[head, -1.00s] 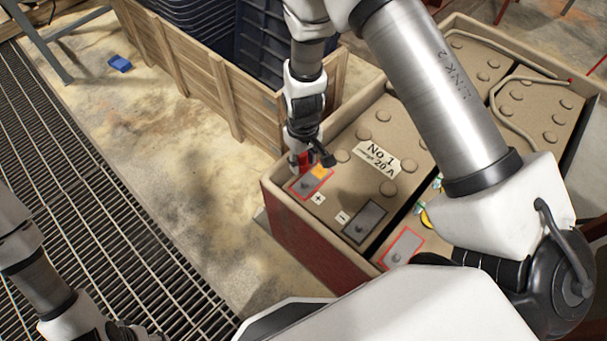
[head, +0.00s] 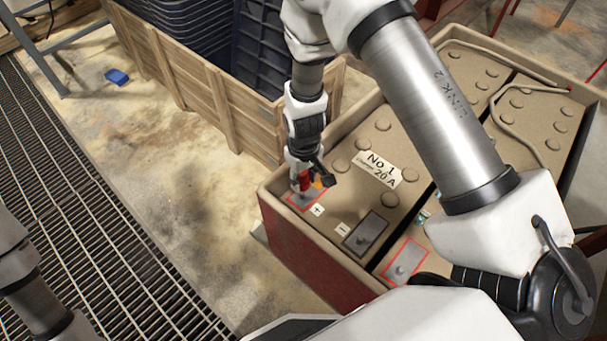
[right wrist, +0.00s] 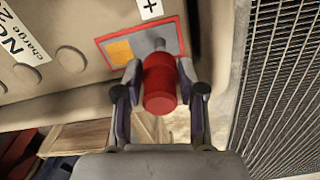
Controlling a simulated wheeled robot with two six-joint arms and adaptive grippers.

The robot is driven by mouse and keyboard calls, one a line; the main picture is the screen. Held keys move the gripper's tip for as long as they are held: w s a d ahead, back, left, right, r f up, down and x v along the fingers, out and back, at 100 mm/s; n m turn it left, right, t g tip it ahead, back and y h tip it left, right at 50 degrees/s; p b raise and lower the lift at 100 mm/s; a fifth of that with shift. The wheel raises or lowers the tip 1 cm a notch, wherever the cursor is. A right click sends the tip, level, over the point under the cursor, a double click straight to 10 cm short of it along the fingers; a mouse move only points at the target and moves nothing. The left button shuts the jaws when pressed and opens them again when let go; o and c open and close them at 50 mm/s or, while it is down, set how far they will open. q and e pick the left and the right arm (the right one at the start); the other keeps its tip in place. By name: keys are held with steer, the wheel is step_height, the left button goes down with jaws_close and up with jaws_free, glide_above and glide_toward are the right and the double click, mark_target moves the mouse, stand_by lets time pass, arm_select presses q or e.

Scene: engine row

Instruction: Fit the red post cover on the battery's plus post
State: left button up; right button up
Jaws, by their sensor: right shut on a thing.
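The red post cover (right wrist: 160,85) is a small red cylinder between the fingers of my right gripper (right wrist: 160,100) in the right wrist view. In the head view the cover (head: 304,181) shows in my right gripper (head: 308,183) over the plus plate. The grey plus post (right wrist: 160,44) stands on a red-edged plate (right wrist: 113,47) with an orange patch. The cover appears just beside the post in the wrist view and is not seated over it; I cannot tell whether they touch. My left arm shows at the lower left of the head view; its gripper is out of frame.
A wooden crate (head: 225,108) stands close behind my gripper. A floor grate (head: 80,195) runs along the left.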

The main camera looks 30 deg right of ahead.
mark_target(304, 194)
steer(key=shift+f+b, duration=1.25)
steer(key=shift+f, duration=1.65)
steer(key=o, duration=1.2)
steer(key=shift+o, duration=0.2)
steer(key=shift+r, duration=0.1)
step_height(304, 194, up, 12)
steer(key=shift+f, duration=0.1)
